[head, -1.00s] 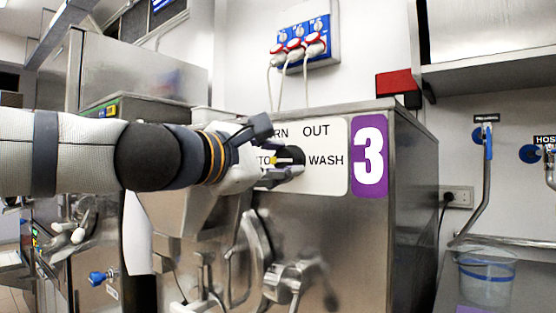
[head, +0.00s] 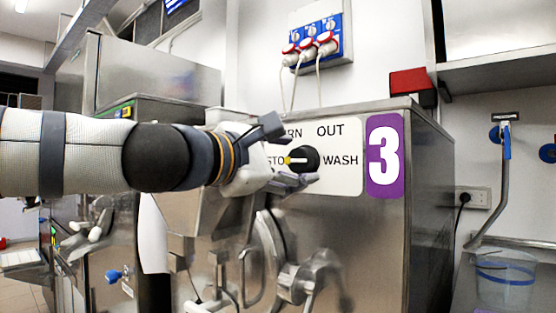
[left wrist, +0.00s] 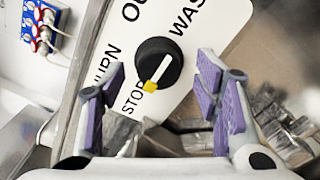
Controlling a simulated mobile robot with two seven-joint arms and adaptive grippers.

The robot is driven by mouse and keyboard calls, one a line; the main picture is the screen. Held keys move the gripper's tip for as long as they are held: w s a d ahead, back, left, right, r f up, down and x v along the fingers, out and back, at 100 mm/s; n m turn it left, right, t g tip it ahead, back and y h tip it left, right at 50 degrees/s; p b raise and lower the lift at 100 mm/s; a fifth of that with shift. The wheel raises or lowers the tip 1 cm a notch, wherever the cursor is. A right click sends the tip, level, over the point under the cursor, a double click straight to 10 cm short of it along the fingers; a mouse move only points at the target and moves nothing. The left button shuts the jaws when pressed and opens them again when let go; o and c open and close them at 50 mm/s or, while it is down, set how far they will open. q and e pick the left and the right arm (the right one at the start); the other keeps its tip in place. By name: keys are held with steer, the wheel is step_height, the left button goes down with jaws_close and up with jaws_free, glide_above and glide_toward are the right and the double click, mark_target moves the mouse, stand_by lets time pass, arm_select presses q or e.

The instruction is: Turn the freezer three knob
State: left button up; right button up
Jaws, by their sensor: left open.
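The freezer three knob (head: 304,160) is a round black dial with a white line and a yellow tip. It sits on a white label panel (head: 345,182) marked STOP, OUT and WASH, left of the purple 3 sign (head: 384,156). Its yellow tip points left at STOP in the head view. The knob also shows in the left wrist view (left wrist: 159,62). My left gripper (head: 285,155) is open, its purple-padded fingers (left wrist: 162,92) spread to either side of and short of the knob, apart from it. My right gripper is not in view.
Metal levers and the dispensing door (head: 290,275) stick out below the panel. A red box (head: 412,80) rests behind the freezer top. Plugged sockets (head: 318,40) are on the wall. A bucket (head: 505,278) stands at the right.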

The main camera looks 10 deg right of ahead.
arm_select(q)
steer(key=v, duration=1.1)
steer(key=shift+s, duration=0.1)
steer(key=w+f+m+g+y, duration=0.1)
steer(key=w+f+g+y, duration=0.2)
steer(key=f, duration=1.8)
steer(key=s+a+f+m+g+y, duration=0.1)
steer(key=s+a+f+m+y, duration=0.15)
steer(key=f, duration=0.95)
steer(key=s+a+f+m+g+y, duration=0.1)
steer(key=s+a+f+y, duration=0.15)
steer(key=f, duration=0.85)
steer(key=s+a+f+m+g+y, duration=0.2)
steer(key=s+a+f, duration=0.4)
steer(key=s+f, duration=0.4)
steer(key=s+a+f+m+g+y, duration=0.2)
steer(key=s+a+f, duration=0.3)
steer(key=s+a, duration=0.3)
steer(key=s+a+f+m+g+y, duration=0.2)
steer(key=s+a+f+m, duration=0.3)
steer(key=s, duration=0.9)
steer(key=a+f+g, duration=0.1)
steer(key=a, duration=0.2)
